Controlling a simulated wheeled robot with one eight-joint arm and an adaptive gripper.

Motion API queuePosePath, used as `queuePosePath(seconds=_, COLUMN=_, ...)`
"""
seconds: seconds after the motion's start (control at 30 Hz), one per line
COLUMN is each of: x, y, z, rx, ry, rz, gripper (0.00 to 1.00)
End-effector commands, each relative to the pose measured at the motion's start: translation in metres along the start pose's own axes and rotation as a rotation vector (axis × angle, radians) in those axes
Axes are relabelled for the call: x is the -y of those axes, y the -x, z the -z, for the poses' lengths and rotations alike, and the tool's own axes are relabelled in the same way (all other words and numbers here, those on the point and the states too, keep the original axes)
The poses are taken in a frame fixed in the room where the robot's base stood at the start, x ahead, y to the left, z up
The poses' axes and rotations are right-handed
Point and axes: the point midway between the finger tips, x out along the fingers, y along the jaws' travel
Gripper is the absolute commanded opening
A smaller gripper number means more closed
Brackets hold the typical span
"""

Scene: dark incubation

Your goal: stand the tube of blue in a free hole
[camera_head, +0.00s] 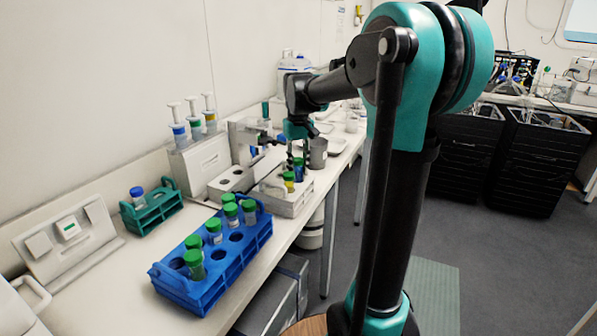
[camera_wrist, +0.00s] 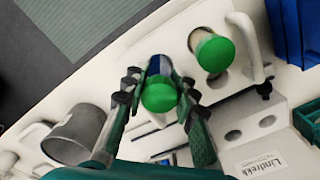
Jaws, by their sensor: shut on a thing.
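My gripper (camera_head: 297,160) is shut on the green-capped tube of blue (camera_head: 298,172) at the white rack (camera_head: 292,208). In the wrist view my gripper (camera_wrist: 160,97) has one finger on each side of that tube (camera_wrist: 157,66), just below its cap. I cannot tell whether its bottom is in a hole or lifted clear. A second green-capped tube, with yellow contents (camera_head: 289,186), stands beside it; it also shows in the wrist view (camera_wrist: 199,38). The blue rack (camera_head: 228,272) holds several green-capped tubes and has some empty holes.
A grey cup (camera_head: 318,153) stands just beyond my gripper. A white block with round holes (camera_head: 231,183) is left of the white rack. A green rack (camera_head: 153,213) with a blue-capped tube and a pipette stand (camera_head: 201,155) are along the wall.

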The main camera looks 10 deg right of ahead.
Motion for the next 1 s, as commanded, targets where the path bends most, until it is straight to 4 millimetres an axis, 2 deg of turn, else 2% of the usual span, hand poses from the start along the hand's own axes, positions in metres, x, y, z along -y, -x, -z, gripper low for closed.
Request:
queuePosePath(seconds=0.13, x=0.000, y=-0.016, z=0.000, rx=0.000, ry=0.000, rz=0.000, gripper=0.00)
queuePosePath(seconds=0.47, x=0.000, y=-0.019, z=0.000, rx=0.000, ry=0.000, rz=0.000, gripper=0.00)
queuePosePath(seconds=0.5, x=0.000, y=-0.019, z=0.000, rx=0.000, ry=0.000, rz=0.000, gripper=0.29)
queuePosePath(seconds=0.63, x=0.000, y=-0.019, z=0.000, rx=0.000, ry=0.000, rz=0.000, gripper=0.46)
queuePosePath(seconds=0.67, x=0.000, y=-0.019, z=0.000, rx=0.000, ry=0.000, rz=0.000, gripper=0.48)
queuePosePath(seconds=1.0, x=0.000, y=-0.016, z=0.000, rx=0.000, ry=0.000, rz=0.000, gripper=0.48)
